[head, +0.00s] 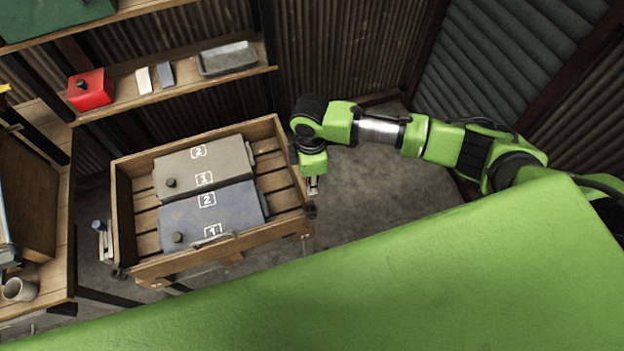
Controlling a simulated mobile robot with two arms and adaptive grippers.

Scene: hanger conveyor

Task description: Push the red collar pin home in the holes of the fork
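My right gripper (313,186) points down beside the right side of the wooden crate (290,198), close to its front right corner. The fingers are small and dark here, and I cannot tell whether they are open or shut. Dark hardware (310,209) shows at that corner just below the fingertips. I cannot make out a red collar pin or its fork there; the gripper may hide them. At the crate's left side, a grey metal bracket (104,243) carries a blue-topped piece (98,225). My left gripper is not in view.
The crate holds a grey case (218,160) and a blue case (236,206), both numbered. A shelf behind carries a red box (91,90) and a grey tray (228,58). A workbench with a mug (20,289) stands at left. Clear floor (375,180) lies right of the crate.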

